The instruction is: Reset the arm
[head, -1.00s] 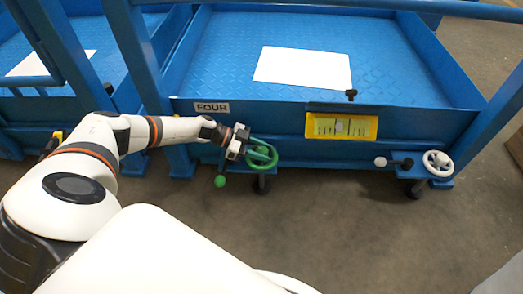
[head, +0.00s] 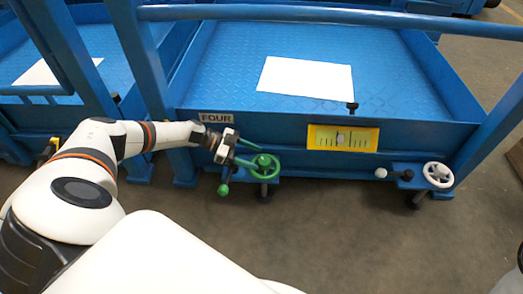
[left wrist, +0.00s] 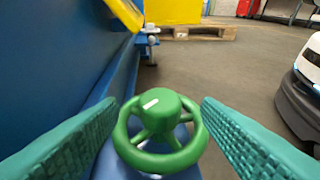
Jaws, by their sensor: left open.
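My left gripper (head: 246,154) is open, its green fingers just left of a green handwheel (head: 264,167) on the front of the blue platform. In the left wrist view the green handwheel (left wrist: 160,130) sits centred between the two spread fingers, with a gap on each side. A white mark shows on its hub. A green ball knob (head: 223,190) hangs below the gripper in the head view. My left arm (head: 130,140) reaches in from the left. My right gripper is not in view.
The blue platform (head: 400,80) carries a white sheet (head: 305,77), a "FOUR" label (head: 216,118) and a yellow level gauge (head: 343,138). At its right corner are a white handwheel (head: 438,174) and a white ball knob (head: 381,173). The floor (head: 350,230) in front is clear.

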